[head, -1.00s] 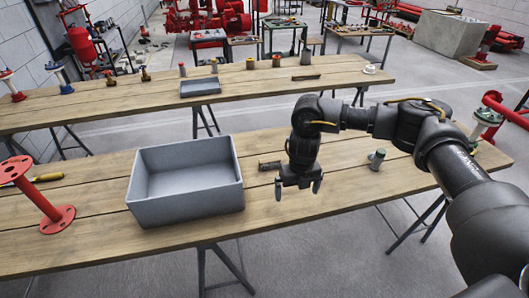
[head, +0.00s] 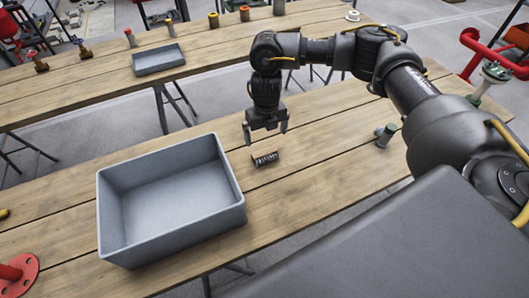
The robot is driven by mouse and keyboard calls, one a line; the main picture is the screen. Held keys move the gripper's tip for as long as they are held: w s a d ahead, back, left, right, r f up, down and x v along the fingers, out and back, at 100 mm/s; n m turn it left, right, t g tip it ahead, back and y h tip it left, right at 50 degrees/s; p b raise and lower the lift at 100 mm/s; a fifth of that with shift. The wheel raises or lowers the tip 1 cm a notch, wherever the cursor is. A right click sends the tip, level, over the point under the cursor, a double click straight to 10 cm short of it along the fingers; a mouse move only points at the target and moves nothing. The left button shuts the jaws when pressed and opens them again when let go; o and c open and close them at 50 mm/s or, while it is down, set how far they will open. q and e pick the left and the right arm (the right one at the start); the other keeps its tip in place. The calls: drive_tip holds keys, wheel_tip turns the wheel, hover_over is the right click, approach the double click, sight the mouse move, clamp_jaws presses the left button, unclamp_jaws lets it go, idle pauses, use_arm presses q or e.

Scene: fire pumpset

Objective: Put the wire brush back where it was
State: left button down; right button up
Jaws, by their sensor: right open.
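My right gripper (head: 266,134) is open and empty, pointing down above the near wooden table. Just below and in front of its fingers in the picture lies a short, dark, ribbed piece (head: 265,159), apart from them. It looks like a coil or a small brush; I cannot tell surely that it is the wire brush. At the left edge only the end of a yellow-handled tool (head: 4,213) shows. My left gripper is not in view.
A deep, empty grey bin (head: 228,178) stands left of the ribbed piece. A grey-green cylindrical part (head: 385,135) stands to the right. A red flanged part (head: 18,274) is at lower left. The far table holds a shallow grey tray (head: 158,60) and several small fittings.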

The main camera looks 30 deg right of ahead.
sight(264, 151)
drive_tip(key=f, duration=0.3)
drive_tip(key=shift+w+a+f, duration=0.15)
drive_tip(key=shift+w+f, duration=0.1)
drive_tip(key=shift+f, duration=0.05)
drive_tip(key=shift+w+f, duration=0.25)
drive_tip(key=shift+f, duration=0.65)
drive_tip(key=shift+s, duration=0.15)
drive_tip(key=shift+f, duration=0.3)
wheel_tip(264, 151, down, 4)
drive_tip(key=shift+r, duration=0.1)
drive_tip(key=shift+f, duration=0.35)
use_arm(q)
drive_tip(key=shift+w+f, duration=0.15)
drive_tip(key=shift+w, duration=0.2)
